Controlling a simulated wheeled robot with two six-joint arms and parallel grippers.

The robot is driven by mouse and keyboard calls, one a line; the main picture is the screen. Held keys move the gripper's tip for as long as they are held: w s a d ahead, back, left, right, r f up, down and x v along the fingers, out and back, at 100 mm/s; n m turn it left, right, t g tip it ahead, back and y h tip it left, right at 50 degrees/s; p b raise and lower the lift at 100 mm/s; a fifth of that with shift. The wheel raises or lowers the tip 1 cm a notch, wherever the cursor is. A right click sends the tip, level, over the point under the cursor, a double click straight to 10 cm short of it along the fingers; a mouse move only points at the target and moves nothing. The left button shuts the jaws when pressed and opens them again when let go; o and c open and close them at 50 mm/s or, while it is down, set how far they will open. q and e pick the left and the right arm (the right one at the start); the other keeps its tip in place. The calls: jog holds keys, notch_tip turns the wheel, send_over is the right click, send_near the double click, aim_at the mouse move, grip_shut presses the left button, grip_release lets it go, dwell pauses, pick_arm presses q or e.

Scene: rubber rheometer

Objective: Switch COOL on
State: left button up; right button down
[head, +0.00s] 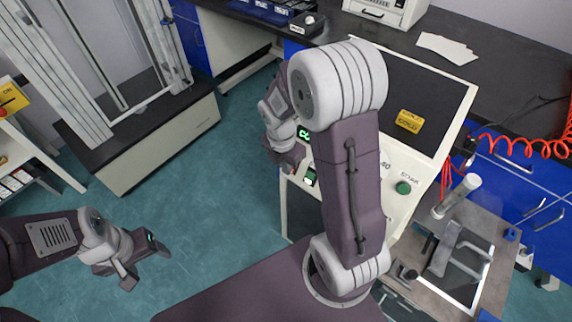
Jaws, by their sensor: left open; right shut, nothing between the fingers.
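The cream control panel (398,211) of the rheometer stands at centre right, largely behind my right arm. A small switch with a green lit part (310,177) sits on its left side; its label cannot be read, so I cannot tell whether it is COOL. A round green button (403,188) sits to the right under lettering that looks like SOAK. My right gripper (294,167) is shut and empty, pointing down at the panel's left edge, close to the lit switch; contact cannot be told. My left gripper (146,262) is open and empty over the floor at lower left.
A framed cabinet stands left; floor between is clear.

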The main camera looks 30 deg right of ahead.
pick_arm(q)
jog(key=shift+r, duration=0.1)
pick_arm(e)
jog(key=shift+r, duration=0.1)
pick_arm(q)
jog(key=shift+r+p, duration=0.95)
jog(key=shift+p, duration=0.1)
pick_arm(e)
jog(key=shift+r, duration=0.7)
jog(key=shift+a, duration=0.1)
